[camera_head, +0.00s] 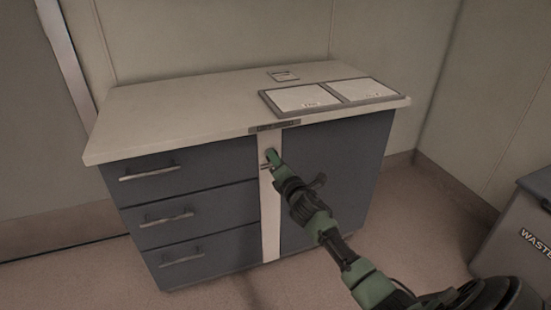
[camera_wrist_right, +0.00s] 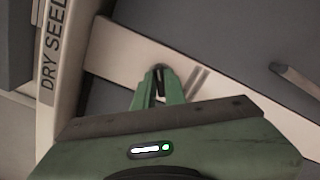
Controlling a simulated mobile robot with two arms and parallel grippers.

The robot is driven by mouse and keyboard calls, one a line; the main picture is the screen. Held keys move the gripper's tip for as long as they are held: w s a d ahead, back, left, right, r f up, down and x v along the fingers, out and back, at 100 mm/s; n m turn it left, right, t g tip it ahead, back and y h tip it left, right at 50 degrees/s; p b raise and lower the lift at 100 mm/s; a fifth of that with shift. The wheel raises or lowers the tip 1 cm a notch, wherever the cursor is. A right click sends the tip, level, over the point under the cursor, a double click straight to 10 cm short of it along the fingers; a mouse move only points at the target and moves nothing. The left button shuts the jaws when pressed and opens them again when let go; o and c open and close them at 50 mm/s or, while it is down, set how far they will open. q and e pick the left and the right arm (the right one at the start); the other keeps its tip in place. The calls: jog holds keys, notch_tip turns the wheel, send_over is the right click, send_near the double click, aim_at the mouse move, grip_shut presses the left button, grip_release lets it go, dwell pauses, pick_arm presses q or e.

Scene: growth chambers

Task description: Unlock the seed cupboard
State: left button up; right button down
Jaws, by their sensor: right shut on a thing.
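The seed cupboard shows in the head view as a dark blue-grey door (camera_head: 335,175) under the right half of a pale counter. A white vertical strip (camera_head: 270,220) runs along the door's left side. A label reading "DRY SEED" (camera_wrist_right: 52,45) is on the counter edge in the right wrist view. My right gripper (camera_head: 271,156) is at the upper part of the strip. Its green fingers (camera_wrist_right: 159,82) are shut on a small dark thing (camera_wrist_right: 160,84), possibly a key. The fingers hide most of it and any lock behind it. The door looks closed. My left gripper is not in view.
Several drawers with bar handles (camera_head: 150,172) are left of the strip. Two framed white panels (camera_head: 305,97) and a small plate (camera_head: 283,76) lie on the counter (camera_head: 190,100). A grey waste bin (camera_head: 520,235) stands at the right. Floor is clear before the door.

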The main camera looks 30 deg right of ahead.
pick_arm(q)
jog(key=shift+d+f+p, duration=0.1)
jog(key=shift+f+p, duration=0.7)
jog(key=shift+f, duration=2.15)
pick_arm(e)
jog(key=shift+f+m, duration=0.15)
jog(key=shift+m, duration=3.35)
jog(key=c, duration=1.5)
grip_release()
jog(key=shift+d, duration=0.1)
